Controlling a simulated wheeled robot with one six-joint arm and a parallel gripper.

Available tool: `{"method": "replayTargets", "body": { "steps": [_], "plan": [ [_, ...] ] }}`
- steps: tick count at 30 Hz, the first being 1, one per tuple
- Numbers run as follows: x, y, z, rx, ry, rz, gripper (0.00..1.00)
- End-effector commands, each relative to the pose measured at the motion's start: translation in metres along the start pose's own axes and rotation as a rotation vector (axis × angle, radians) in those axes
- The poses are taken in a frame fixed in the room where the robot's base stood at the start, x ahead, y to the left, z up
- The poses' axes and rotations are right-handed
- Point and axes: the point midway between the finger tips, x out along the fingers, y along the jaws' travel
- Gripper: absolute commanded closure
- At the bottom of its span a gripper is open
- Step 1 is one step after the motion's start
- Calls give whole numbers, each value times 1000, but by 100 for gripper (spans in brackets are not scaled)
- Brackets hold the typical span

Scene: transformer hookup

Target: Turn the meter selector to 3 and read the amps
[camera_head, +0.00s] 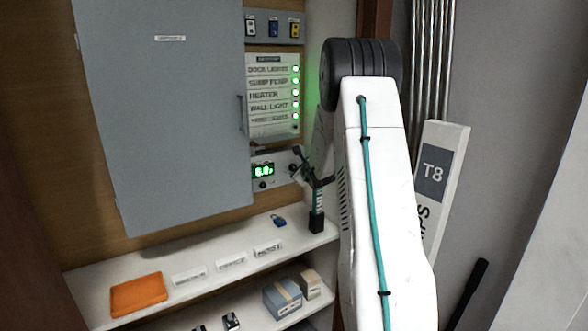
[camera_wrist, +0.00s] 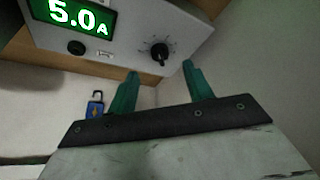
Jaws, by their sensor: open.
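The meter panel (camera_wrist: 115,32) has a lit green display (camera_wrist: 72,14) that reads 5.0 A in the wrist view. The display also shows in the head view (camera_head: 263,171), where its digits are blurred. The black selector knob (camera_wrist: 160,53) sits to the right of the display with marks around it. Its numbers are too small to read, so I cannot tell its setting. My gripper (camera_wrist: 160,67) is open and empty, with one teal finger on each side below the knob. The fingertips appear apart from the knob.
A blue padlock (camera_head: 279,221) lies on the white shelf. An orange tray (camera_head: 138,295) is at the left. A T8 board (camera_head: 436,180) leans at the right.

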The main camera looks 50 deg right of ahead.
Motion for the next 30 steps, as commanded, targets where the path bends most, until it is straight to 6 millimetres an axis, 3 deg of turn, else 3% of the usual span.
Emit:
{"method": "replayTargets", "body": {
  "steps": [13, 25, 26, 30],
  "plan": [
    [64, 2, 0, -7, 1, 3, 49],
    [74, 2, 0, -8, 1, 3, 49],
    [74, 2, 0, -8, 1, 3, 55],
    [74, 2, 0, -8, 1, 3, 93]
  ]
}}
